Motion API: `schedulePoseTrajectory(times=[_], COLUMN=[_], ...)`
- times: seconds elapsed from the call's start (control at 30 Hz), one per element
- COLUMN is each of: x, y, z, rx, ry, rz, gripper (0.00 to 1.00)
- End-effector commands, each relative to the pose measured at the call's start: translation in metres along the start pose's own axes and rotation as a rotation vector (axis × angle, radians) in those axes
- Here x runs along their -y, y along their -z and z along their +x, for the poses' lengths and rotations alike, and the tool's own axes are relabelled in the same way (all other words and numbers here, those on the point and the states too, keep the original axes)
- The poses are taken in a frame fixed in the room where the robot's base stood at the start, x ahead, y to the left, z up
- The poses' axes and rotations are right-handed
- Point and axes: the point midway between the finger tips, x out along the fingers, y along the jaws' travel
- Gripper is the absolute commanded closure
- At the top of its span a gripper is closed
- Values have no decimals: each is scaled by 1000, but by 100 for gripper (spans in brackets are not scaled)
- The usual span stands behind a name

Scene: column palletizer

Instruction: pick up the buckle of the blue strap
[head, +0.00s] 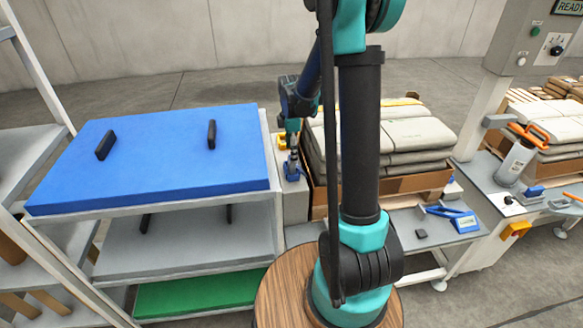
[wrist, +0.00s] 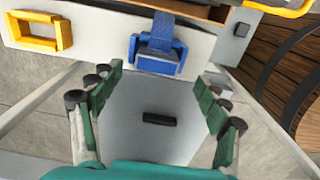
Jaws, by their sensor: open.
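The blue buckle (wrist: 158,54) shows at the top middle of the wrist view. It is a blue frame with a block in it, against a pale box-like face, and a short blue strap piece rises above it. In the head view a small blue piece (head: 293,172) shows below my wrist, left of the column. My gripper (wrist: 158,78) is open, its green fingers spread to left and right in the wrist view. The buckle lies just beyond the fingertips, between them in the picture, and nothing is held. Contact with the fingers is not visible.
A yellow buckle (wrist: 40,34) hangs left of the blue one. A small black bar (wrist: 160,119) lies on grey below. Stacked grey sacks (head: 420,135) stand right of my arm. A rack with a blue top panel (head: 165,160) is at left.

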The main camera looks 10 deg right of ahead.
Motion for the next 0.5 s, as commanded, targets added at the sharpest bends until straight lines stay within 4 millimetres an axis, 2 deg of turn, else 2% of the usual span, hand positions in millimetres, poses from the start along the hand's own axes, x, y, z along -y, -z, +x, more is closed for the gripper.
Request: schedulePoseTrajectory(times=[0.13, 0.4, 0.5], x=[-2, -6, -5], y=[0, -2, -2], z=[9, 44, 51], rx=[0, 0, 0], ry=[0, 0, 0], rz=[0, 0, 0], gripper=[24, 24, 24])
